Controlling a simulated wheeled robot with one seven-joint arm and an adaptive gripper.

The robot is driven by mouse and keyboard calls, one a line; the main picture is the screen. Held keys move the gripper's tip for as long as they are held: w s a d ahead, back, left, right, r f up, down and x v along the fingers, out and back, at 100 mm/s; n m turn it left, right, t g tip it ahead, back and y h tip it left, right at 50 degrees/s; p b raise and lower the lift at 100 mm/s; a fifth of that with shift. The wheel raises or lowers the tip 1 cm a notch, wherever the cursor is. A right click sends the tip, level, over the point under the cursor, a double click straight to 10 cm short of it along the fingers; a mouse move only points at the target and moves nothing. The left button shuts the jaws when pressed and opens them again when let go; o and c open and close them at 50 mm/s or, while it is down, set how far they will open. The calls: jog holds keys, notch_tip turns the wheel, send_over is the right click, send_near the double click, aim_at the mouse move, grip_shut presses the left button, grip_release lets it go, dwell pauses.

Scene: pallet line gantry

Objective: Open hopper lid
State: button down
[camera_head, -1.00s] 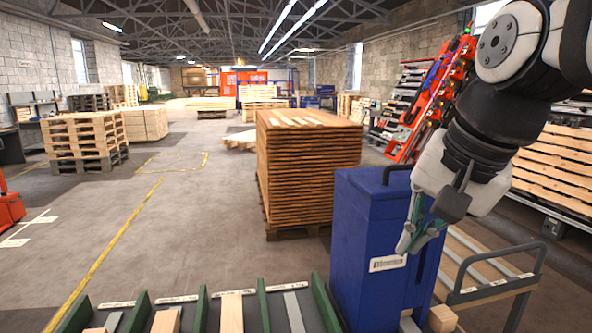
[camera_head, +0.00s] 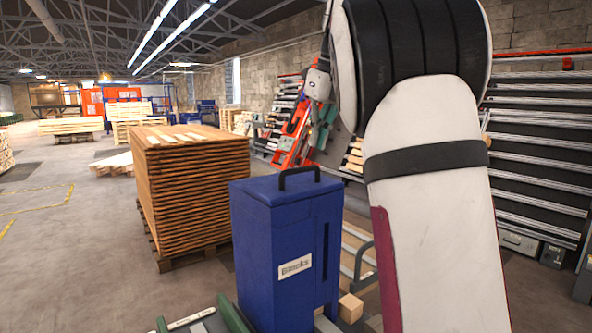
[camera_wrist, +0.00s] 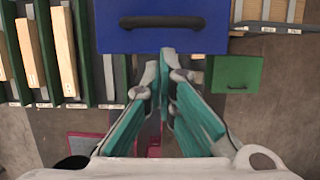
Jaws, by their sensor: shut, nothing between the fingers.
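The blue hopper (camera_head: 275,250) stands upright with a white "Blocks" label on its front. Its lid (camera_head: 262,189) lies flat and closed, with a dark bar handle (camera_head: 299,172) on top. In the wrist view the blue lid (camera_wrist: 200,42) fills the top middle, with its handle (camera_wrist: 175,22) running across it. My gripper (camera_wrist: 168,62) is shut and empty, its fingertips near the lid's lower edge in that view. In the head view my gripper (camera_head: 324,118) shows above and beyond the lid, partly blurred against the background. No contact with the handle shows.
A stack of brown boards (camera_head: 190,190) stands left of the hopper. A green box with a handle (camera_wrist: 236,74) lies right of the lid in the wrist view. Slotted racks with wood pieces (camera_wrist: 62,50) stand left. Open floor (camera_head: 60,265) lies at far left.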

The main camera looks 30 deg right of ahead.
aim_at(304, 188)
jog(key=x, duration=0.9)
jog(key=shift+f, duration=0.4)
jog(key=shift+r, duration=0.1)
